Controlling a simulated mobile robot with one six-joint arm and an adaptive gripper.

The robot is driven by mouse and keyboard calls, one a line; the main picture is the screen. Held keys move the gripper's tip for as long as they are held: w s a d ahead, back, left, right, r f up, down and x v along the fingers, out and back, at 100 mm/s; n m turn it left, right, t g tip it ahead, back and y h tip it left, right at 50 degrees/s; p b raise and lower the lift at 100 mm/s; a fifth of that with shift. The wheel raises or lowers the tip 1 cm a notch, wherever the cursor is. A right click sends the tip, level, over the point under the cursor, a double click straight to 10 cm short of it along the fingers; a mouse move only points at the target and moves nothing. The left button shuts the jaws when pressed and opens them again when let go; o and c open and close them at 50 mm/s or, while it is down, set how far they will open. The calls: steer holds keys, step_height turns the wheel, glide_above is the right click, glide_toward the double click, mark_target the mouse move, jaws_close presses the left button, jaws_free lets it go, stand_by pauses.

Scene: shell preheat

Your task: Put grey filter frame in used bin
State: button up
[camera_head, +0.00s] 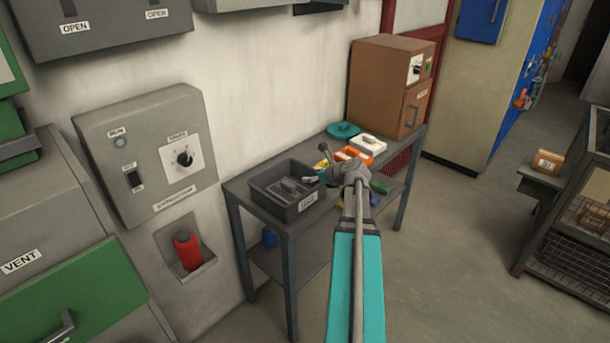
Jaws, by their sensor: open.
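A dark grey open bin (268,203) stands at the near left end of the grey table, with a small white label on its front. The label is too small to read surely. Grey pieces (291,187) lie inside the bin; one could be the grey filter frame, but I cannot tell. My gripper (311,181) is at the bin's right side, close to its rim. It is open, and I see nothing held in it. My wrist and arm hide part of the table behind it.
Orange and white items (368,144) and a teal round item (343,130) lie farther along the table (236,187). A brown cabinet (378,85) stands at its far end. A blue object (269,237) is on the lower shelf.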

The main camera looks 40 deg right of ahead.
stand_by(0.8)
steer(key=w+a+f+n+g+y, duration=0.1)
steer(key=w+a+f+n+g, duration=0.15)
steer(key=a+n, duration=0.85)
steer(key=w+a+f+n+g+y, duration=0.15)
steer(key=a+f+n+g, duration=0.35)
steer(key=a, duration=1)
steer(key=s+a+n+g+h, duration=0.1)
steer(key=s+a+n, duration=0.2)
steer(key=a+n, duration=0.3)
steer(key=s+a+f+n+g+h, duration=0.1)
steer(key=s+a+n+g, duration=0.1)
steer(key=a+n, duration=0.4)
steer(key=s+a+f+n+g+h, duration=0.1)
steer(key=s+a+n, duration=0.3)
steer(key=a+n, duration=0.3)
steer(key=shift+s+a+g, duration=0.25)
steer(key=shift+g, duration=0.1)
steer(key=shift+h, duration=0.25)
